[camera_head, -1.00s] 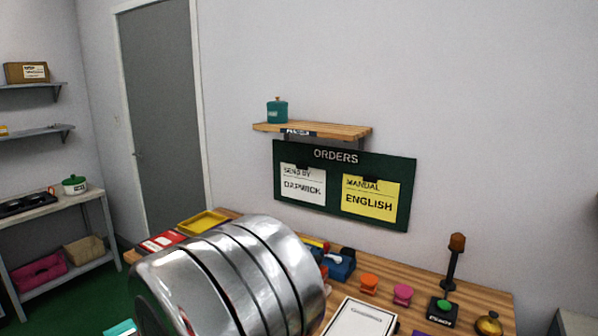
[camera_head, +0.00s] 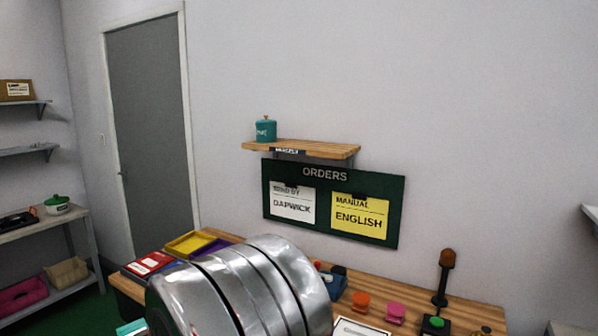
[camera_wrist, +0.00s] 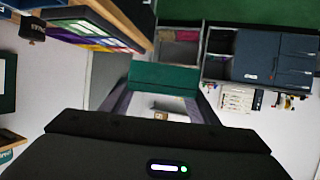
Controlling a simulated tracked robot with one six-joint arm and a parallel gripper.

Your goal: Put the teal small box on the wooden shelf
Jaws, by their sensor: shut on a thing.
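The wooden shelf (camera_head: 325,149) is fixed to the wall above the orders board. A teal lidded canister (camera_head: 266,131) stands at its left end; the middle and right of its top look bare. In the wrist view, my gripper (camera_wrist: 163,98) is shut on the teal small box (camera_wrist: 163,77), whose dark green-teal face shows between the fingers. A sliver of teal, likely the same box, shows at the bottom left of the head view (camera_head: 131,328), beside my metal arm. The box is below the shelf and apart from it. My arm hides most of the gripper in the head view.
Below the shelf hang the orders board (camera_head: 390,188) and its two cards. The wooden bench (camera_head: 400,318) holds trays (camera_head: 190,244), an orange stamp (camera_head: 360,301), a pink stamp (camera_head: 395,312) and a lamp post (camera_head: 444,275). A grey door (camera_head: 150,130) and side shelves stand left.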

